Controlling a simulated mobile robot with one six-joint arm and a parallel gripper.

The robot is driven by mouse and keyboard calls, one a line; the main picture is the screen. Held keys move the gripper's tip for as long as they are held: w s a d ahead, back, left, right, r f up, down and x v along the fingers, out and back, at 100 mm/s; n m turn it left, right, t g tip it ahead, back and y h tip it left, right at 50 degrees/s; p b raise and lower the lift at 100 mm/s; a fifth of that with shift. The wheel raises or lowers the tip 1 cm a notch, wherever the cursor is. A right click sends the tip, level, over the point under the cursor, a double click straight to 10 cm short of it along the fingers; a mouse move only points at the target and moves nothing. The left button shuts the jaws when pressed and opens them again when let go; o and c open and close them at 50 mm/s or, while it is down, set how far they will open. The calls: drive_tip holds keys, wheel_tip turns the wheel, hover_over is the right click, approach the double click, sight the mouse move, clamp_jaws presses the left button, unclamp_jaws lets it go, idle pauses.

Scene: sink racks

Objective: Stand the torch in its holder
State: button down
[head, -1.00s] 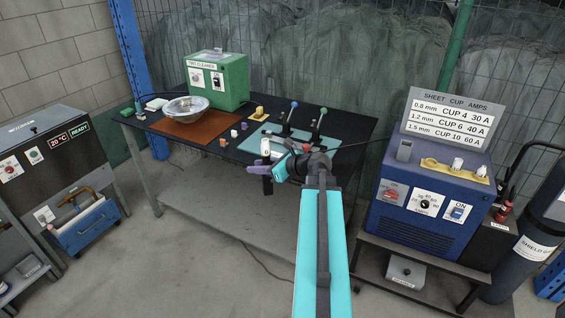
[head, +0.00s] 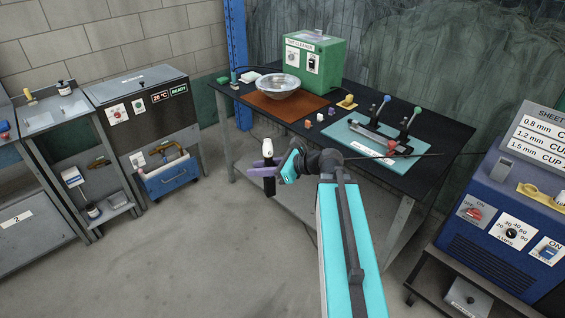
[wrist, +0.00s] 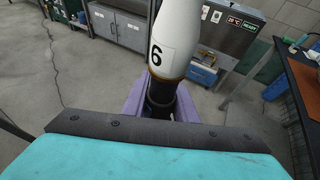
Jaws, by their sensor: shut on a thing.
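My gripper (head: 265,170) is in the middle of the head view, in front of the workbench's near edge, its purple fingers shut on the torch. The torch (head: 267,148) is upright, with a white nozzle on top and a black body below the fingers. In the wrist view, the torch (wrist: 172,40) shows a white cup marked 6 above a dark body between the purple fingers (wrist: 158,103). I cannot make out which thing is the torch's holder.
The black workbench (head: 440,165) carries a green cleaner box (head: 315,65), a steel bowl (head: 278,85) and a teal mat with clamps (head: 350,145). A blue welder (head: 500,240) stands right. A grey oven-like unit (head: 140,100) stands left. The left floor is open.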

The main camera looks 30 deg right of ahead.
drive_tip(key=a+n+g+y, duration=0.2)
drive_tip(key=a, duration=0.9)
drive_tip(key=shift+s, duration=0.35)
drive_tip(key=shift+f, duration=0.1)
